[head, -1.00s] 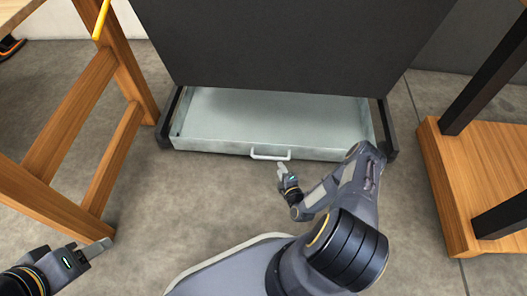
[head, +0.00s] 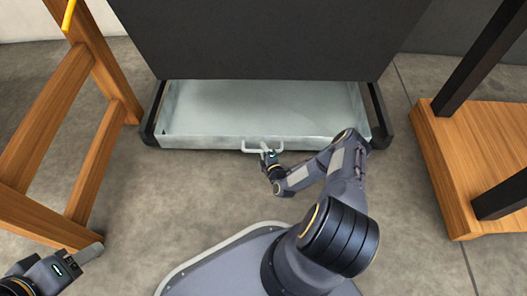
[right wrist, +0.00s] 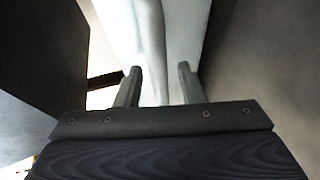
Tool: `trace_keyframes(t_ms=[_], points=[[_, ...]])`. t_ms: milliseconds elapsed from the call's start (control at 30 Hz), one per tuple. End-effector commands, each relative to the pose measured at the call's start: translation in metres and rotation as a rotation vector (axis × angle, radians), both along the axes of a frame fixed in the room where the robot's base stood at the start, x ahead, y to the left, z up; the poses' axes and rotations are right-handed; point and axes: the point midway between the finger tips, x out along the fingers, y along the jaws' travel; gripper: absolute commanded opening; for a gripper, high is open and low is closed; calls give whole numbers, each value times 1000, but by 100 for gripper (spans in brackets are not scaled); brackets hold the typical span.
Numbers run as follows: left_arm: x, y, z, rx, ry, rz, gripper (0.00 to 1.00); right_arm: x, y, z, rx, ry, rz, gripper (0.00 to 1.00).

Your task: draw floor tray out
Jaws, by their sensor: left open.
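The floor tray (head: 200,142), a shallow pale grey metal tray, sits low under a large dark panel, its front part showing past the panel. Its white bar handle (head: 248,150) is at the middle of its front wall. My right gripper (head: 265,150) is at this handle. In the right wrist view my right gripper (right wrist: 160,85) has its two fingers apart, with a pale bar, apparently the handle, running between them. I see no clear grip on it. My left gripper (head: 90,252) is open and empty at the lower left, far from the tray.
The dark panel (head: 260,40) overhangs the tray's back. A wooden frame (head: 50,130) stands at the left, close to my left gripper. A wooden platform with dark posts (head: 450,170) stands at the right. The concrete floor (head: 180,195) before the tray is clear.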

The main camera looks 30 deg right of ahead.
Motion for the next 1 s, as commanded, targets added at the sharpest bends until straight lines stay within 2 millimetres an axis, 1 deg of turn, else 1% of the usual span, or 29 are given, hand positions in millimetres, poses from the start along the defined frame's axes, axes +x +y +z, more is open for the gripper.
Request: trace_keyframes(t_ms=[67, 300, 333, 600, 733, 867, 1000], points=[[0, 0, 0, 0, 0, 0, 51, 0, 0, 0, 0, 0, 0, 34], [0, 0, 0, 0, 0, 0, 51, 0, 0, 0, 0, 0, 0, 3], [0, 0, 0, 0, 0, 0, 51, 0, 0, 0, 0, 0, 0, 0], [0, 0, 0, 0, 0, 0, 51, -1, 0, 0, 0, 0, 0, 0], [0, 0, 4, 0, 0, 0, 51, -6, 3, 1, 1, 1, 0, 0], [0, 0, 14, 0, 0, 0, 51, -19, 13, 2, 3, 3, 2, 0], [0, 0, 27, 0, 0, 0, 51, -41, 26, 3, 4, 5, 3, 0]])
